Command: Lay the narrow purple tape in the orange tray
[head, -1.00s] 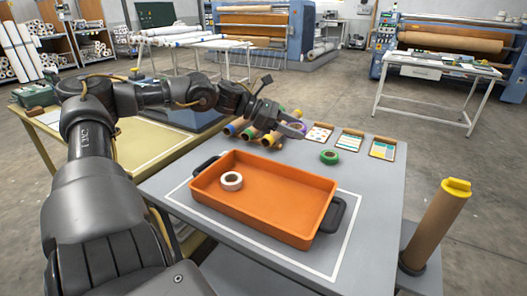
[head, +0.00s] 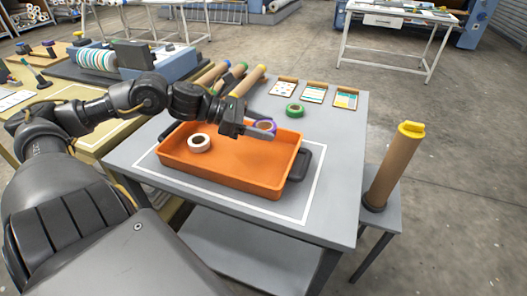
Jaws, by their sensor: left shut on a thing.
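The narrow purple tape (head: 266,125) is a small roll with a tan core. My left gripper (head: 262,131) is shut on it and holds it over the far right part of the orange tray (head: 225,181). The gripper hides part of the roll and part of the tray's far rim. The tray has dark handles and sits on the grey table inside a white outline. A white tape roll (head: 199,143) lies in the tray's left part. My right gripper is not in view.
A green tape roll (head: 295,110) lies on the table behind the tray, near several sample cards (head: 314,93). Tubes with coloured ends (head: 248,81) lie at the table's back left. A brown tube with a yellow cap (head: 394,165) stands at the right. The table's right side is clear.

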